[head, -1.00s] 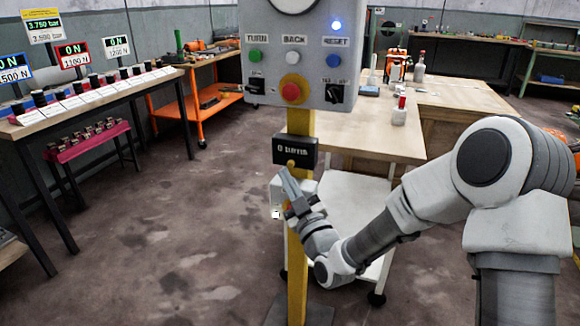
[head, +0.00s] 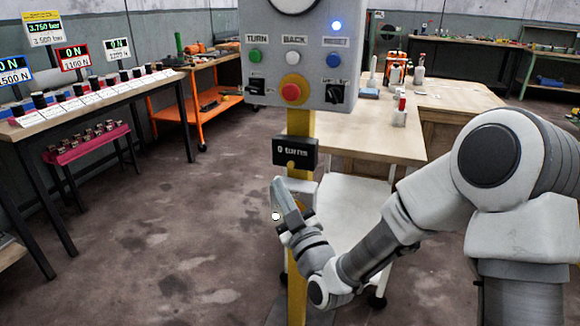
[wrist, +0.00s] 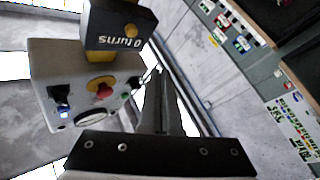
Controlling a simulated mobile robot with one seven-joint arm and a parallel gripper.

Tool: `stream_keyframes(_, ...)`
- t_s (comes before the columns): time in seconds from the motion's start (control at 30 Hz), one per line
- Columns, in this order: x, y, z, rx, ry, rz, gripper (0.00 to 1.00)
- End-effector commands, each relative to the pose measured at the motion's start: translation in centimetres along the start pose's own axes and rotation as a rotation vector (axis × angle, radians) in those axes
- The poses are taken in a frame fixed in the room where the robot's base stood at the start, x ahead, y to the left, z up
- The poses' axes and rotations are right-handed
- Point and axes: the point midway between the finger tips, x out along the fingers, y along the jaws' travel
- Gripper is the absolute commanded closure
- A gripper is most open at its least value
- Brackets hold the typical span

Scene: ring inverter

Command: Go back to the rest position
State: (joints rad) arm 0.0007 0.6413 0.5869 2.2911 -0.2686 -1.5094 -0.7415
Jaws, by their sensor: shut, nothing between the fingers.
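My gripper (head: 278,190) is in front of the yellow post, below the black "0 turns" display (head: 295,152). Its fingers are together with nothing between them and point up and slightly left. In the wrist view the closed fingers (wrist: 160,85) stand upright in the middle, to the right of the control box. The control box (head: 292,60) is on the post above my gripper, with TURN, BACK and RESET buttons, a red knob on yellow and a lit blue lamp. It also shows tilted in the wrist view (wrist: 60,75).
A white cart (head: 345,205) stands behind my arm. A wooden workbench (head: 375,135) is behind it. At left are a long table (head: 100,92) with a row of cards, a pink-topped stand (head: 90,142) and an orange cart (head: 170,108).

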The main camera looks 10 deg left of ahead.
Motion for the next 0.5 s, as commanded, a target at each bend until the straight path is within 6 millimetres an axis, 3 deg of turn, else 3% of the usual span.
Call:
stream_keyframes(0.27, 0.1, 0.6, 0.2, -0.024, -0.063, -0.044, 1.00)
stream_keyframes(0.5, -1.4, 4.0, 1.5, -0.069, -0.335, -0.128, 1.00)
